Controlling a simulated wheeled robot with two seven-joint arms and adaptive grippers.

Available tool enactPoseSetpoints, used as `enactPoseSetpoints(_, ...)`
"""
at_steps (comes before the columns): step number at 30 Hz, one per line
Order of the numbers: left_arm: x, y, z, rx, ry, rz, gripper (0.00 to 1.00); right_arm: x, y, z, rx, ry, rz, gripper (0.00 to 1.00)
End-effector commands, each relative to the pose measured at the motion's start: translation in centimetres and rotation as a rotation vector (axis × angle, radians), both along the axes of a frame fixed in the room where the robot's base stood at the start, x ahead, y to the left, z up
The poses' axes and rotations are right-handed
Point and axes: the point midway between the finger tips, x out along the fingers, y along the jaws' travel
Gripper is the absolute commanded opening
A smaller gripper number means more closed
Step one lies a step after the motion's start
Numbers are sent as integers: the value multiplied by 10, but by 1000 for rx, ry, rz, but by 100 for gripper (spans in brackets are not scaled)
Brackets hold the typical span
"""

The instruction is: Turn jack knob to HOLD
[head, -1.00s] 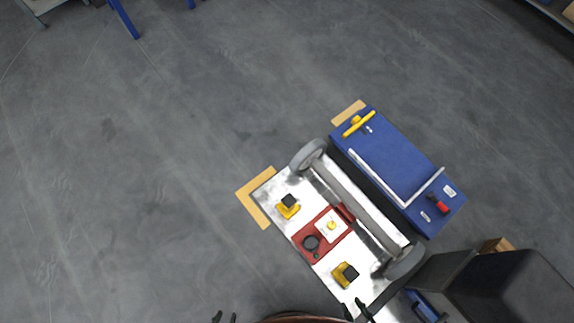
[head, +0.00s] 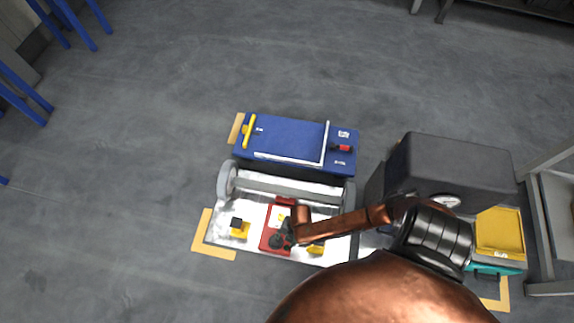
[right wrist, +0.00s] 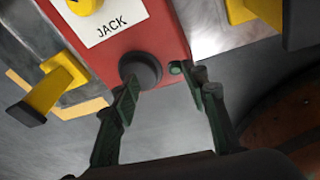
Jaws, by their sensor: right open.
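The red jack panel (head: 268,242) sits on the white base plate, and its white card reads JACK in the right wrist view. A yellow knob (right wrist: 85,5) is on this card, cut off by the top edge, so its setting cannot be read. In the head view my right gripper (head: 287,234) covers part of the panel. My left gripper is out of view.
Yellow blocks with black caps (head: 239,228) flank the panel. Behind it lie a grey wheeled axle (head: 290,186) and a blue box (head: 285,135). A dark grey box (head: 455,165) and a yellow bin (head: 500,232) stand right.

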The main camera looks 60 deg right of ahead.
Motion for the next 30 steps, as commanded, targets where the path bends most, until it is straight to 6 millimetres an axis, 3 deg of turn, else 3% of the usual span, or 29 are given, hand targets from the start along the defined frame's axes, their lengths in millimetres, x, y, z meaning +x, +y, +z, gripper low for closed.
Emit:
enactPoseSetpoints(1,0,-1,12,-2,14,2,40,25,-17,15,-56,-7,81,41)
enactPoseSetpoints(4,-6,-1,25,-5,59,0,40,53,-47,31,-151,14,228,41)
enactPoseSetpoints(7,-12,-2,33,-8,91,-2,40,71,-69,45,-215,38,327,41)
enactPoseSetpoints(11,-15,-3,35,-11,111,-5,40,80,-83,51,-251,58,387,41)
enactPoseSetpoints(26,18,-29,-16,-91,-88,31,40,79,-84,-7,-254,65,394,41)
enactPoseSetpoints(30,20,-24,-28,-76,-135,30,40,80,-84,-18,-254,64,394,41)
